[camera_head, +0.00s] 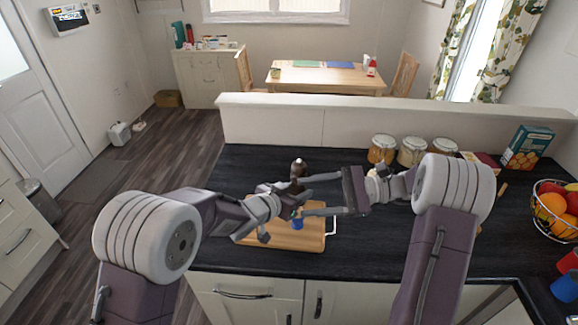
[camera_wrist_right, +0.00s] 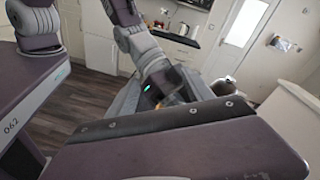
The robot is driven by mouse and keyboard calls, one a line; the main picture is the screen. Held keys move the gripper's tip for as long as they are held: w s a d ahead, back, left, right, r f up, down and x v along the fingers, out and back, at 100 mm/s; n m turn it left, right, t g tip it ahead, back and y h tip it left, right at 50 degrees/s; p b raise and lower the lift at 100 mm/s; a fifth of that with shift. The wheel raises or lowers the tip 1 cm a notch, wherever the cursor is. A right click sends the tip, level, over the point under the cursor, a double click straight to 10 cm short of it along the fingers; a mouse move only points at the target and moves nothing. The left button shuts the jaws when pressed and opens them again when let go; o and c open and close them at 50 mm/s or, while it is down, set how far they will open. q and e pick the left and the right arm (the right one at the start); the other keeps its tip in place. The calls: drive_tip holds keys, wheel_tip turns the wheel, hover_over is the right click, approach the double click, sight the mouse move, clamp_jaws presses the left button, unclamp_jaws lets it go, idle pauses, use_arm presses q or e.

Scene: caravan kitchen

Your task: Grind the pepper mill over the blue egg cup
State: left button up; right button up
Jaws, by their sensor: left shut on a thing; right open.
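The dark brown pepper mill (camera_head: 298,169) stands upright above the wooden board in the head view; its lower part is hidden by the grippers. My left gripper (camera_head: 292,203) is shut on the mill from the left. My right gripper (camera_head: 308,195) is open, coming from the right, with its fingers reaching toward the mill, one beyond it and one nearer. The blue egg cup (camera_head: 297,223) sits on the board below the mill, partly covered by the grippers. In the right wrist view, a dark rounded shape (camera_wrist_right: 223,86), probably the mill's top, shows behind my gripper.
The wooden board (camera_head: 270,238) with a pale handle lies on the black counter (camera_head: 350,246). Several lidded jars (camera_head: 412,150) and a teal box (camera_head: 526,147) line the back. A fruit basket (camera_head: 556,215), a red cup (camera_head: 568,262) and a blue cup (camera_head: 565,287) stand at right.

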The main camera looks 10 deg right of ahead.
sight(299, 168)
drive_tip(key=w+d+m+t, duration=0.5)
drive_tip(key=w+d+t, duration=0.1)
drive_tip(key=d, duration=0.2)
drive_tip(key=x, duration=1.2)
drive_tip(key=shift+a+h, duration=0.15)
drive_tip(key=shift+h, duration=0.15)
drive_tip(key=shift+w, duration=0.1)
clamp_jaws()
drive_tip(key=shift+t+h, duration=0.3)
drive_tip(key=shift+t, duration=0.1)
